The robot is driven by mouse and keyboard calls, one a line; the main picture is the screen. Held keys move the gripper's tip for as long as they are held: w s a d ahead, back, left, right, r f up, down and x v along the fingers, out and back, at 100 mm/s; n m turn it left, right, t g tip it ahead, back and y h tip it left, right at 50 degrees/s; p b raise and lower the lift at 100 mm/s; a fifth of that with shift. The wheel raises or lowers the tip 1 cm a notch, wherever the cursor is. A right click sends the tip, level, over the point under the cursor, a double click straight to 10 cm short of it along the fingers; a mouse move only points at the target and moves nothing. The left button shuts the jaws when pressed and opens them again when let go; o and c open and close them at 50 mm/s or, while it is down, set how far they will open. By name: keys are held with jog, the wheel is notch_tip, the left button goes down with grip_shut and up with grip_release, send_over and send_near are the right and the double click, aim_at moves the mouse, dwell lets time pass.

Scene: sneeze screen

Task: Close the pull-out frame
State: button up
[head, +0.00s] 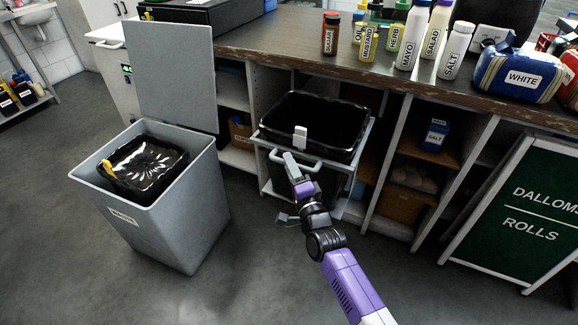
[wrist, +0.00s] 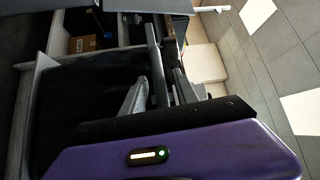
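The pull-out frame (head: 267,139) is a grey metal frame that stands out from under the counter, with a black bin (head: 312,120) in it. A grey bar handle (head: 312,164) runs along its front, with a white tab above it. My gripper (head: 291,160) is at the left part of this handle. In the wrist view the handle bar (wrist: 153,45) runs between the two fingers of my gripper (wrist: 160,92). The fingers stand apart, with small gaps beside the bar, so the gripper looks open around it. Contact with the bar is hard to tell.
A grey waste bin (head: 175,215) with a raised lid stands on the floor to the left. The counter (head: 270,45) bears several bottles. Shelves with a blue salt pack (head: 435,135) are to the right of the frame. A green sign board (head: 530,205) stands further right.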

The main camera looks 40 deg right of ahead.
jog(key=shift+w+d+r, duration=0.1)
jog(key=shift+w+d, duration=0.2)
jog(key=shift+w, duration=0.25)
grip_shut()
dwell(1.1)
